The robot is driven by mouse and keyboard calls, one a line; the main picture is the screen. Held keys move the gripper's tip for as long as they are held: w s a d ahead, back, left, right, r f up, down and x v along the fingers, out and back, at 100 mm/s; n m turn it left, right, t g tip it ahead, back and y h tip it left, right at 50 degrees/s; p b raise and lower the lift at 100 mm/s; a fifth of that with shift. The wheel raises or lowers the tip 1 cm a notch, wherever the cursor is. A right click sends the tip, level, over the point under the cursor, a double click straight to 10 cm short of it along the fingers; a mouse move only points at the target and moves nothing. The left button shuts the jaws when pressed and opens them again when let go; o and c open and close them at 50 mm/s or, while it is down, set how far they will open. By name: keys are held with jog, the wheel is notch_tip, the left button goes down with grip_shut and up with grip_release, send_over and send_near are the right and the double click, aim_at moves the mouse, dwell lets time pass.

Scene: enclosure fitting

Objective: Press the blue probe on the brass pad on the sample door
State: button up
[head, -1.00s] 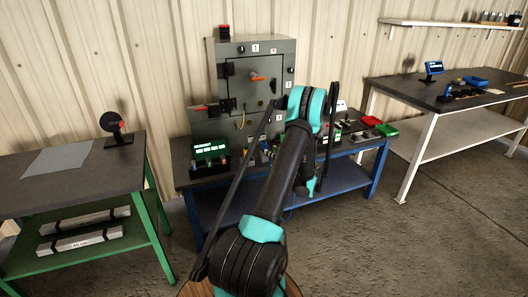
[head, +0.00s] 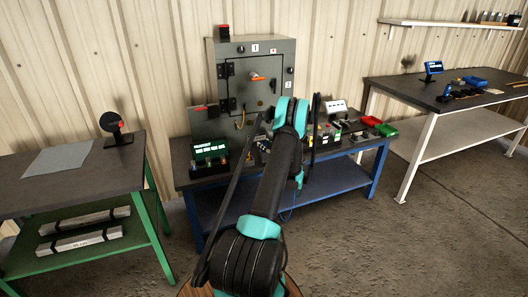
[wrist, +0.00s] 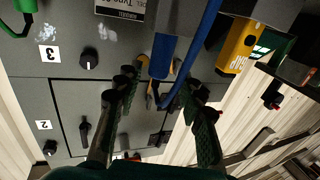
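The grey cabinet (head: 285,60) stands on the blue bench, its front door (head: 240,85) outlined in black with an orange handle. In the wrist view, which is upside down, the door (wrist: 68,100) fills the lower left. A blue block-shaped body (wrist: 160,58), apparently the blue probe, shows at centre with a blue cable (wrist: 205,35) beside it. My gripper (wrist: 160,83) is open, its two dark fingers apart on either side below the blue body; I cannot tell the distance between them. In the head view my arm hides the gripper. I cannot make out the brass pad.
A yellow device (wrist: 238,48) is close on the right in the wrist view. The bench holds a green-screen unit (head: 209,150), a red bin (head: 371,121) and a green bin (head: 387,130). A green-legged table (head: 60,185) stands left, with open floor (head: 390,245) at right.

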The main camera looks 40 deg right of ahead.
jog(key=w, duration=0.5)
jog(key=shift+w+f, duration=0.1)
jog(key=shift+w, duration=0.1)
grip_shut()
dwell(0.3)
